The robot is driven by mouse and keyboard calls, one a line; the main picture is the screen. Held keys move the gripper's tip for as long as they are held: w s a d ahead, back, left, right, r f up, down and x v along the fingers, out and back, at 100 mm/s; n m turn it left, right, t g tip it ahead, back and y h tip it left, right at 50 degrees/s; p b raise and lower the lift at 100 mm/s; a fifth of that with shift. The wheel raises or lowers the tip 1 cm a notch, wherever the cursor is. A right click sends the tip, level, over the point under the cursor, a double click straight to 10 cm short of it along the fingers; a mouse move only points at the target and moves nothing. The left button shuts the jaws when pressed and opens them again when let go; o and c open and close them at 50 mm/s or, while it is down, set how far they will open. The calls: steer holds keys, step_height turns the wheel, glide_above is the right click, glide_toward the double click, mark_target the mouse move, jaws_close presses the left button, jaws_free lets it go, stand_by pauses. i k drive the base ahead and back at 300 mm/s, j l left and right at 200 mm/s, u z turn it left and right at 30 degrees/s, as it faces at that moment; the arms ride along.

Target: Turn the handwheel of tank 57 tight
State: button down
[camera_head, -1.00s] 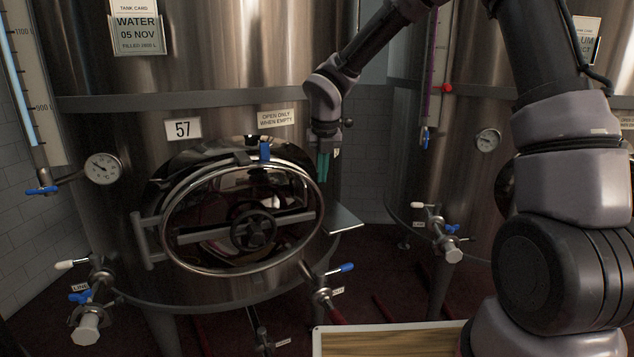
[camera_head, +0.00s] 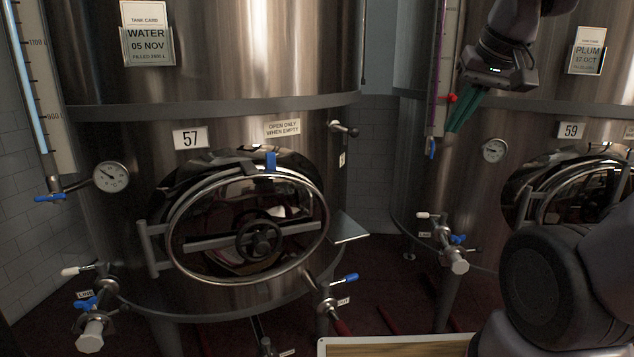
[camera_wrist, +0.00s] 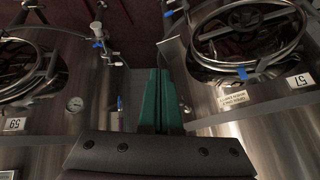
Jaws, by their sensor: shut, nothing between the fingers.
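Tank 57 (camera_head: 230,85) is the steel tank at the left in the head view, with its number plate (camera_head: 190,138) above an oval manway door (camera_head: 245,225). The dark handwheel (camera_head: 259,237) sits at the middle of the door, on a crossbar. In the wrist view, upside down, the door (camera_wrist: 250,35) is at the upper right, with the handwheel (camera_wrist: 245,14) near the top edge. My gripper (camera_head: 456,130) hangs in front of tank 59, up and right of the handwheel and well apart from it. Its green fingers (camera_wrist: 160,100) are together and hold nothing.
Tank 59 (camera_head: 570,115) stands at the right with its own door. A small shelf (camera_head: 347,228) juts out beside the door of tank 57. Valves with blue handles (camera_head: 345,278) stick out below. A wood-topped surface (camera_head: 400,348) is at the bottom edge.

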mark_target(259, 239)
steer(key=k+j+u, duration=0.2)
steer(key=k+j, duration=0.15)
steer(key=k+j+u, duration=0.2)
steer(key=j, duration=0.3)
steer(key=k, duration=0.1)
